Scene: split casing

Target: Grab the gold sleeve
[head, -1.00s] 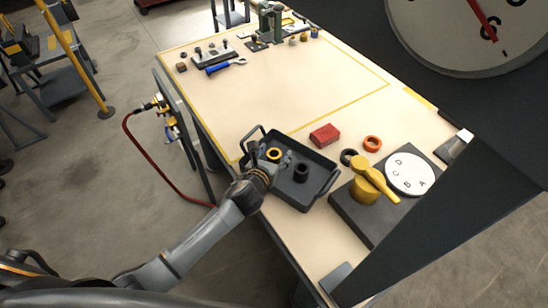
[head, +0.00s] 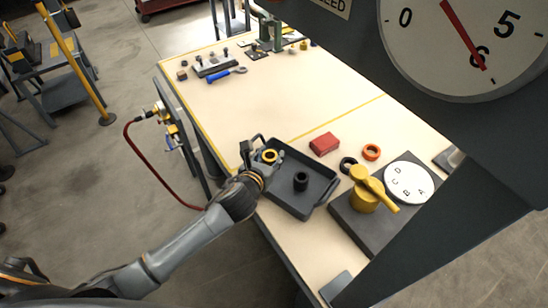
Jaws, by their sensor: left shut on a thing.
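The gold sleeve (head: 269,156) is a short yellow ring with a dark bore, at the left end of the black tray (head: 318,187). My left gripper (head: 264,155) reaches over the tray's left rim and is shut on the gold sleeve, with fingers on both sides of it. I cannot tell whether the sleeve is clear of the tray floor. A black sleeve (head: 301,181) stands upright in the tray, to the right of the gold one. My right gripper is not in view.
A red block (head: 325,144), a black ring (head: 348,164) and an orange ring (head: 371,152) lie behind the tray. A yellow-handled dial block (head: 364,195) stands to its right. A large gauge on a dark frame (head: 450,40) blocks the upper right. The middle of the bench is clear.

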